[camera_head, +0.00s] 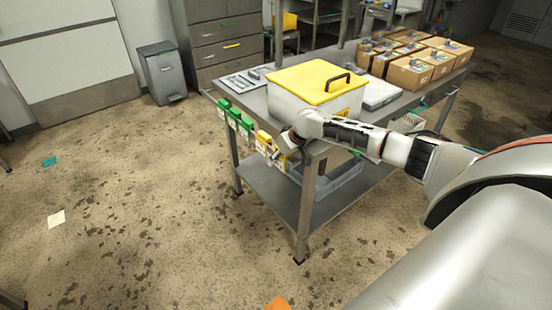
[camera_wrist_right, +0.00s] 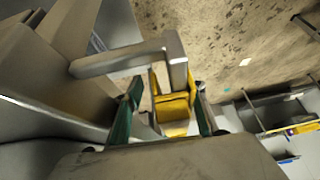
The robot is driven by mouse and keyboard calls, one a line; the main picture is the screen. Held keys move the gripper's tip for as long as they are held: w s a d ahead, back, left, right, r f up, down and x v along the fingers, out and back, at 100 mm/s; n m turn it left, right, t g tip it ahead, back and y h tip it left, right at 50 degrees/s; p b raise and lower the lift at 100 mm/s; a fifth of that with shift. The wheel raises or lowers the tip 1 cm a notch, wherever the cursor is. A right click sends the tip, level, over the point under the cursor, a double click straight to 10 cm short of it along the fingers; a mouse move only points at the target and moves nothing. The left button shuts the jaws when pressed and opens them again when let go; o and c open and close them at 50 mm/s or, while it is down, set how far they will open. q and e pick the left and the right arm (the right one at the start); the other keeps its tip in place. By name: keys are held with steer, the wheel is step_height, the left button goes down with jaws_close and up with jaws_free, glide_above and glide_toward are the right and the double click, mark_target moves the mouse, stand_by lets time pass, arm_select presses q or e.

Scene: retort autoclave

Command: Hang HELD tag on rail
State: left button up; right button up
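Several tags hang along the table's left edge in the head view: green tags (camera_head: 234,118) farther back and yellow tags (camera_head: 263,142) nearer the front corner. I cannot read their lettering. My right gripper (camera_head: 284,148) is at the yellow tags by that corner. In the right wrist view, a yellow tag (camera_wrist_right: 174,108) is between the green-padded fingers of the right gripper (camera_wrist_right: 166,110). A gap shows on its left side; its right side is close to the other pad. A grey angled bar (camera_wrist_right: 125,60) ends just above the tag. My left gripper is out of view.
The steel table (camera_head: 245,100) carries a white bin with a yellow lid (camera_head: 308,80) and several cardboard boxes (camera_head: 408,74). A lower shelf (camera_head: 265,190) holds a grey tray. A grey waste bin (camera_head: 162,75) stands behind. The floor at left is mostly open.

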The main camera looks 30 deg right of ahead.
steer(key=shift+s+d+f, duration=0.1)
steer(key=shift+s+d, duration=0.15)
steer(key=shift+d, duration=0.75)
steer(key=v, duration=0.8)
steer(key=shift+w+a+r, duration=0.2)
steer(key=shift+w+a, duration=0.1)
steer(key=shift+a, duration=0.35)
steer(key=shift+a, duration=0.2)
